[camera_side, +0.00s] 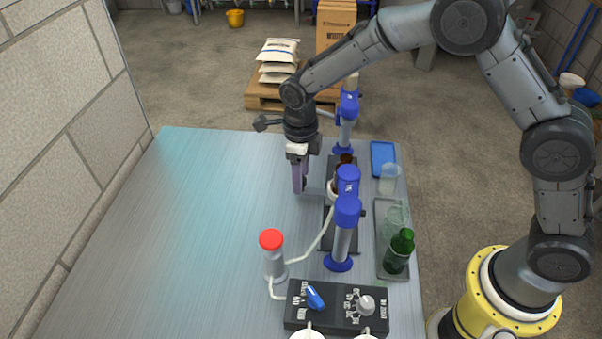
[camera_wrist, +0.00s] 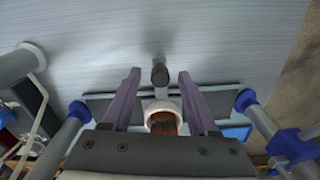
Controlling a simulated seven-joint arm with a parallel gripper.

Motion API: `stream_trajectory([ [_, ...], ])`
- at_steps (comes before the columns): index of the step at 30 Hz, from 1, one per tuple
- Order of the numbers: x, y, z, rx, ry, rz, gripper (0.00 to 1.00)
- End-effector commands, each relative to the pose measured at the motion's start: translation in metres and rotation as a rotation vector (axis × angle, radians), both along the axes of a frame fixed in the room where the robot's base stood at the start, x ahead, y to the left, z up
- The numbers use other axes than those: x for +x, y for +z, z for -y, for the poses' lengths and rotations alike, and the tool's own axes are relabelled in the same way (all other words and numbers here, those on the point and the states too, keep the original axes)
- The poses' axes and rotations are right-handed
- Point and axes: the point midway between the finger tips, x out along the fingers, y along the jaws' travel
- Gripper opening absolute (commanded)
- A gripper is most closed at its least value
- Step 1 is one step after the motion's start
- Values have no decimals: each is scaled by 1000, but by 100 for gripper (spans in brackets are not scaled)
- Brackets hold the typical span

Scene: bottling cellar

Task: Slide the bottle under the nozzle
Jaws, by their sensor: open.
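The brown bottle (camera_side: 345,160) stands on a dark track (camera_side: 329,236) on the metal table, mostly hidden by a blue-topped post (camera_side: 348,182). In the wrist view the bottle (camera_wrist: 163,124) sits inside a white collar (camera_wrist: 150,106). A short rod with a black knob (camera_wrist: 160,75) sticks out from the collar. My gripper (camera_side: 300,188) is low over the table, left of the track. Its fingers stand open on either side of the knob in the wrist view (camera_wrist: 158,74), with gaps to both sides. I cannot make out the nozzle clearly.
A red-capped cylinder (camera_side: 273,258) with hoses and a black control box (camera_side: 335,318) stand in front. A tray (camera_side: 393,274) with a green bottle (camera_side: 398,252) is right. The table's left is clear.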

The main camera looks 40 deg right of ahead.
Motion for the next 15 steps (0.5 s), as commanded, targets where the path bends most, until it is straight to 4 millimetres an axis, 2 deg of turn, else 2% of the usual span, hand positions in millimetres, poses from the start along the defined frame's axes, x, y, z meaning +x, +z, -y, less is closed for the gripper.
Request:
stream_trajectory([
  [6,0,0,0,0,0,0,60],
  [15,0,0,0,0,0,0,6],
])
